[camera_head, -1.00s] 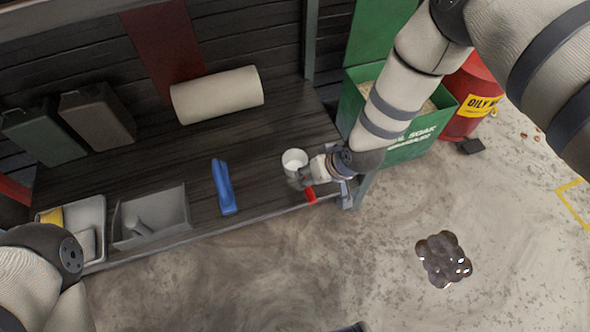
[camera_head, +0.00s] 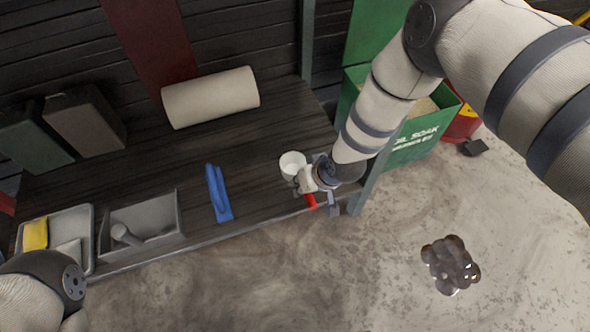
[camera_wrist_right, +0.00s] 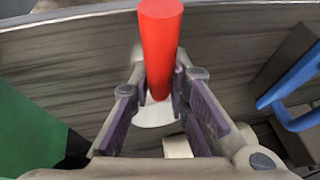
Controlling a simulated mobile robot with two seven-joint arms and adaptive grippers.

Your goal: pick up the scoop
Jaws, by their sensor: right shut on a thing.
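The scoop shows as a red handle (camera_head: 311,201) at the front edge of the dark bench, with a round white cup (camera_head: 292,163) just behind it. In the right wrist view the red handle (camera_wrist_right: 160,45) runs between the fingers, with a white rounded part (camera_wrist_right: 155,112) beyond its lower end. My right gripper (camera_head: 306,184) is shut on the red handle, and its fingers (camera_wrist_right: 160,95) lie on both sides of it. The gripper hides the join between handle and cup, and I cannot tell whether the cup touches the bench. My left gripper is out of view.
A blue brush-like tool (camera_head: 218,193) lies left of the scoop. A pale roll (camera_head: 210,97) lies behind. A green bin (camera_head: 413,140) stands right of the bench.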

